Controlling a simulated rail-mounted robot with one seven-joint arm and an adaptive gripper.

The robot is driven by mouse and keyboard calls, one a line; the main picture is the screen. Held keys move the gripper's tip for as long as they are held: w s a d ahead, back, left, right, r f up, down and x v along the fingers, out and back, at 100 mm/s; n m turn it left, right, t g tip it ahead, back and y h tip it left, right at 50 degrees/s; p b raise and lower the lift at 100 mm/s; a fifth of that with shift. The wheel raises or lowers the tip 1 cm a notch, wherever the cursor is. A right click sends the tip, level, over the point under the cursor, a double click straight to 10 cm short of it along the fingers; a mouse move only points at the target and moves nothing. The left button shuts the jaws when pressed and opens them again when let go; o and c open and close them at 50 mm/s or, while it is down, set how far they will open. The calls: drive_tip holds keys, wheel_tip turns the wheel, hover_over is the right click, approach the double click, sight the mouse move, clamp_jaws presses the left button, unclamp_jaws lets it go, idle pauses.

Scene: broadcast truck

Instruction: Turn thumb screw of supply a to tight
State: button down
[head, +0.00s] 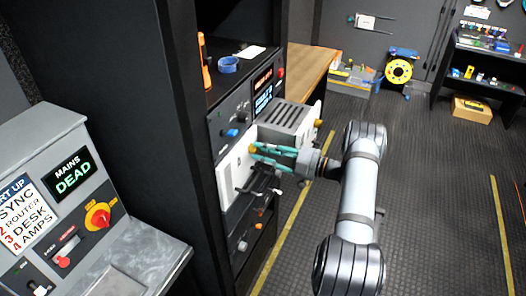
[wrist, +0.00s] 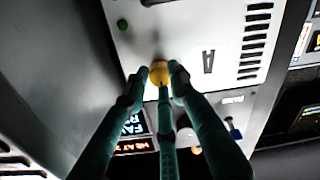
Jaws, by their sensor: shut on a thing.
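The thumb screw (wrist: 160,73) is a yellow round knob on the pale front panel of supply A (wrist: 185,30), whose letter A shows to its right in the wrist view. In the head view the thumb screw (head: 252,148) shows at the tips of my fingers, on the rack's light panel. My gripper (head: 255,151) has green fingers reaching in from the right. Its fingertips (wrist: 160,77) are closed around the knob, one on each side and a third below. How far the screw is turned cannot be told.
Another yellow knob (head: 317,122) sits on a panel to the right. A blue knob (head: 231,132) is above supply A on the rack. Black handles (head: 258,185) stick out below my fingers. A grey console (head: 90,215) with a "MAINS DEAD" screen stands at left. The floor at right is open.

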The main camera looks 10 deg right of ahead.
idle(0.4)
drive_tip(key=c, duration=1.5)
unclamp_jaws()
drive_tip(key=shift+o, duration=0.2)
drive_tip(key=shift+d, duration=0.1)
drive_tip(key=v, duration=1.2)
drive_tip(key=x, duration=1.2)
